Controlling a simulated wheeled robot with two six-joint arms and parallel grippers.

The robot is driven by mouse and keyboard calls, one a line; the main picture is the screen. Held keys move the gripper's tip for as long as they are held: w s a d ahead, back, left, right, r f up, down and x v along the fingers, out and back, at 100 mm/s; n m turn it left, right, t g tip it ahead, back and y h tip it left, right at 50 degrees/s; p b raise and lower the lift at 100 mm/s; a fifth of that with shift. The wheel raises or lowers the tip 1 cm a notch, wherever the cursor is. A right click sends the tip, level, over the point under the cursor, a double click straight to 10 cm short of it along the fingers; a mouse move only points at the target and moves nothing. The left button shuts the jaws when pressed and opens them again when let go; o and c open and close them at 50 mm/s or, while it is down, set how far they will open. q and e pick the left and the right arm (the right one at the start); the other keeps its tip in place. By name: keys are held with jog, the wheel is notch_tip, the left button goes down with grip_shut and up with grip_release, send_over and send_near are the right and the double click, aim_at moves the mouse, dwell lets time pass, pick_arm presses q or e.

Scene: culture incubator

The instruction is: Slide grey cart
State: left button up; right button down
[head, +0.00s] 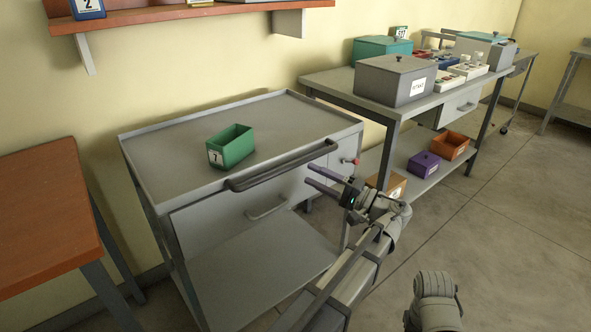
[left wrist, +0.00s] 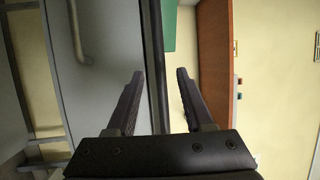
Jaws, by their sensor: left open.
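The grey cart (head: 250,110) stands against the wall, with a flat rimmed top, a drawer and a lower shelf. Its dark push handle (head: 285,165) runs along the near top edge. My left gripper (head: 309,174) is open and empty beside the right part of this handle, fingers pointing toward the cart. In the left wrist view a dark bar, apparently the handle (left wrist: 153,50), runs lengthwise between the open fingers (left wrist: 160,73). I cannot tell whether they touch it. My right gripper is out of view; only part of the right arm shows at the lower right.
A green bin (head: 231,147) labelled 7 sits on the cart top. A wooden table (head: 45,215) stands close on the left. A grey bench (head: 335,80) with boxes stands right of the cart, bins on its lower shelf. Open floor (head: 500,230) lies at right.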

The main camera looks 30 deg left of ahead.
aim_at(293, 166)
pick_arm(q)
jog(key=shift+a+r+p, duration=0.2)
jog(key=shift+a, duration=0.95)
jog(key=shift+a+r+p, duration=0.15)
jog(key=shift+a+r, duration=0.1)
jog(key=shift+a, duration=0.9)
jog(key=shift+a+r+p, duration=0.2)
jog(key=shift+a, duration=0.95)
grip_shut()
